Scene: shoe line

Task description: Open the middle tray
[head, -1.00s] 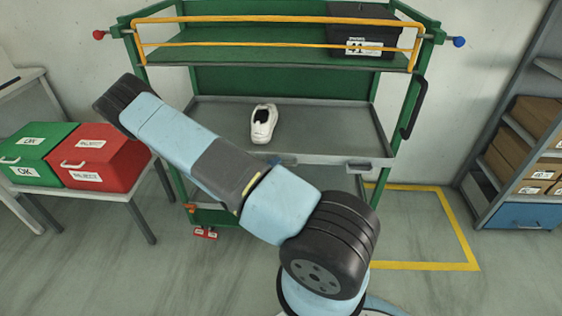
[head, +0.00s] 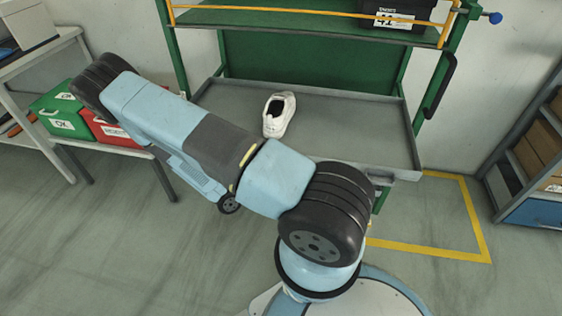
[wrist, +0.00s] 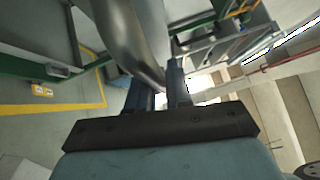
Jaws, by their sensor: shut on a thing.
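The middle tray (head: 350,121) is a grey metal shelf of the green cart and juts out in front of the cart's posts. A white shoe (head: 278,114) lies on it. In the wrist view, my gripper (wrist: 160,92) is shut on a curved grey metal bar (wrist: 128,35), which looks like the tray's handle. In the head view my arm hides the gripper and the left part of the tray's front edge.
An upper shelf with an orange rail (head: 320,13) holds a black bin (head: 398,14). Green (head: 60,108) and red (head: 104,128) boxes stand on a side table at left. A rack with cartons (head: 540,145) stands at right. The floor in front is clear.

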